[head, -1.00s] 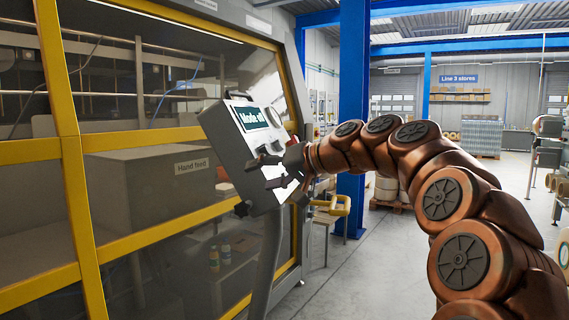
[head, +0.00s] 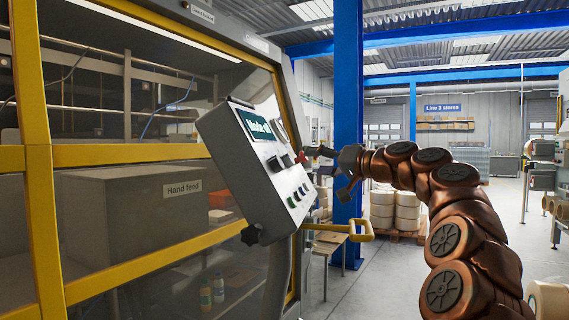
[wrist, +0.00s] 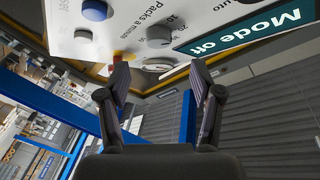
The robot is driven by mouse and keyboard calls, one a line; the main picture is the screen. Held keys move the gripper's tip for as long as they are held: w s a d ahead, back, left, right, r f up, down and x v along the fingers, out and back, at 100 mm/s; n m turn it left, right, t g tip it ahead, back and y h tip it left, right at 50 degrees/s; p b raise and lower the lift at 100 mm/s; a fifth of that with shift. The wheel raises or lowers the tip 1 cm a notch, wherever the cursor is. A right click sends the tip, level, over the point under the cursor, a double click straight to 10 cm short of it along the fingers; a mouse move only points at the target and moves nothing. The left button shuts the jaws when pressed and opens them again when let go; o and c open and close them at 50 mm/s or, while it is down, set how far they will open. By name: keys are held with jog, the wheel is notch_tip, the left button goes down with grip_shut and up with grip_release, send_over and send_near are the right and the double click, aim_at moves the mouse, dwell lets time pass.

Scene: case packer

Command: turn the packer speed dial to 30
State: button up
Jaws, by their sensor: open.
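The grey slanted control panel (head: 240,175) stands at the front of the packer. Its screen (head: 256,126) reads "Mode off". In the wrist view a grey dial (wrist: 159,33) sits by the printed numbers 10 and 20 and the words "Packs a minute". I cannot read which number it points to. My gripper (head: 334,174) is open and empty, to the right of the panel and apart from it. In the wrist view its fingers (wrist: 160,82) point toward the panel face, just below the dial in the picture, with nothing between them.
The panel also carries a red button (head: 300,158), a round gauge (head: 283,130), a blue knob (wrist: 95,10) and coloured buttons (head: 300,193). A yellow rail (head: 350,238) juts out below the gripper. A blue post (head: 348,90) stands behind. Open floor lies to the right.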

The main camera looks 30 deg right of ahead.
aim_at(292, 159)
jog(key=x, duration=0.6)
jog(key=shift+w+d+p, duration=0.2)
jog(key=shift+w+p, duration=0.1)
jog(key=shift+w, duration=0.1)
jog(key=shift+x, duration=0.95)
jog(key=shift+r, duration=0.1)
jog(key=c, duration=1.2)
